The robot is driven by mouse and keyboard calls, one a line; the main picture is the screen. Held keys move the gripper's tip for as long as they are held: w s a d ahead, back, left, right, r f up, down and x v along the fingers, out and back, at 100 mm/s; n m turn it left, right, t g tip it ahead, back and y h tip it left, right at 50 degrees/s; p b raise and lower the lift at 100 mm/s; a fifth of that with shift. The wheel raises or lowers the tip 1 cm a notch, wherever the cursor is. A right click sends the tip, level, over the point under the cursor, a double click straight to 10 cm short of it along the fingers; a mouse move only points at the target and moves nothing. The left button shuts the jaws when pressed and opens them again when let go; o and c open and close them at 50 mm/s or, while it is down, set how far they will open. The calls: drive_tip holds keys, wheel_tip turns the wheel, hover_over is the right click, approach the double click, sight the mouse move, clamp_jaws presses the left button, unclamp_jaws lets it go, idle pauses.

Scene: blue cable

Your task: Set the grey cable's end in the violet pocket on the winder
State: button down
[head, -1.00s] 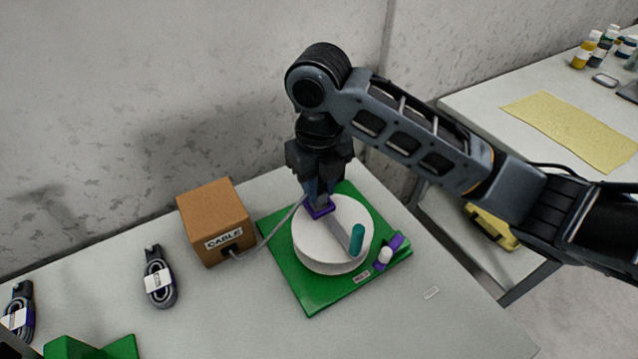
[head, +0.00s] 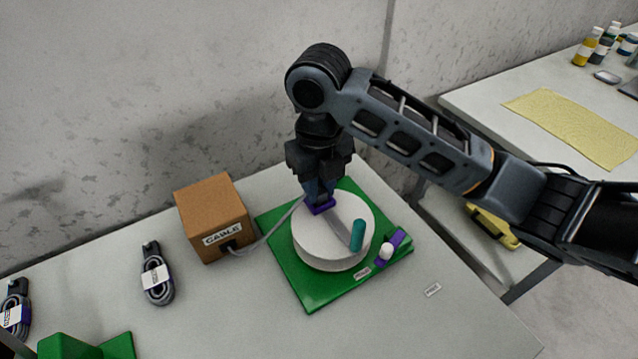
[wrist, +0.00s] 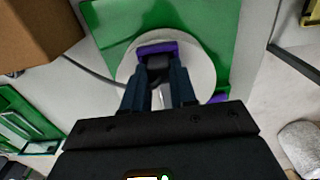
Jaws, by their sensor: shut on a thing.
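The winder has a white round drum (head: 318,246) on a green base (head: 298,290), with a teal handle (head: 357,236) on a grey crank arm. The violet pocket (head: 321,207) is on the drum's top, at its back edge; it also shows in the wrist view (wrist: 157,48). The grey cable (head: 268,242) runs from the cardboard box up to my gripper at the pocket. My gripper (head: 320,198) points down, shut on the cable's end, right at the pocket. In the wrist view a dark end piece (wrist: 156,67) is between the fingers, against the pocket. Its seating depth is hidden.
The cardboard box (head: 212,212) marked CABLE stands left of the winder. A violet piece with a white knob (head: 387,250) sits on the base's right corner. Coiled cables (head: 157,275) and a green stand (head: 70,347) are at left.

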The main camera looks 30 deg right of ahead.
drive_tip(key=shift+f, duration=0.2)
drive_tip(key=c, duration=0.8)
unclamp_jaws()
drive_tip(key=shift+r, duration=0.2)
drive_tip(key=shift+r+p, duration=2.65)
drive_tip(key=shift+r, duration=1.25)
drive_tip(key=shift+a, duration=0.1)
